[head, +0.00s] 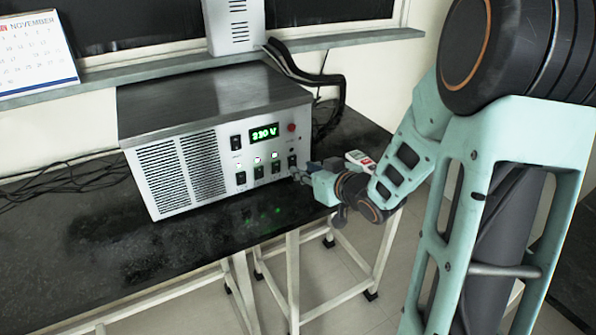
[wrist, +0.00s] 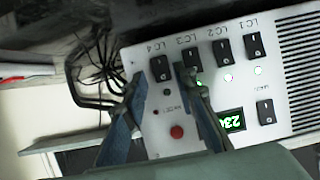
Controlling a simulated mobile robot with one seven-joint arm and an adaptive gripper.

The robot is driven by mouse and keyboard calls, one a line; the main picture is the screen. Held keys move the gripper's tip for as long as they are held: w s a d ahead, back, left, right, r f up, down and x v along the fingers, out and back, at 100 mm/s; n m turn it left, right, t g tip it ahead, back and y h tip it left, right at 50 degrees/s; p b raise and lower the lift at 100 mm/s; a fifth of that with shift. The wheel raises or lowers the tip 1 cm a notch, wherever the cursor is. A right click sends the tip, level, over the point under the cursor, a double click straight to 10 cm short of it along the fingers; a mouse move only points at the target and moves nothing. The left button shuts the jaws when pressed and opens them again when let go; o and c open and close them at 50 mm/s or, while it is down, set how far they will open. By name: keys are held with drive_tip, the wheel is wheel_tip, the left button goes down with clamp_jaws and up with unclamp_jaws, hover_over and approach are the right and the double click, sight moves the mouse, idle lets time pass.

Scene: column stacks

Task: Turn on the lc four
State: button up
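The LC 4 switch (wrist: 160,68) is a black rocker on the front of a grey power unit (head: 180,165). In the wrist view, which shows the panel upside down, the small indicator by LC 4 looks dark. The switch also shows in the head view (head: 292,161), just above my gripper (head: 302,176). In the wrist view my gripper (wrist: 158,75) is open, with one blue finger on each side of LC 4 and nothing held. I cannot tell whether a fingertip touches the panel.
Switches LC 3 (wrist: 191,62), LC 2 (wrist: 222,49) and LC 1 (wrist: 253,47) stand beside it with lit indicators. A red button (wrist: 177,132) and green display (head: 264,133) are nearby. Black cables (head: 335,85) run behind the unit. The dark tabletop (head: 120,245) is clear in front.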

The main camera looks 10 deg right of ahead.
sight(293, 165)
drive_tip(key=shift+b+x, duration=0.3)
drive_tip(key=shift+x, duration=2)
drive_tip(key=shift+c, duration=0.2)
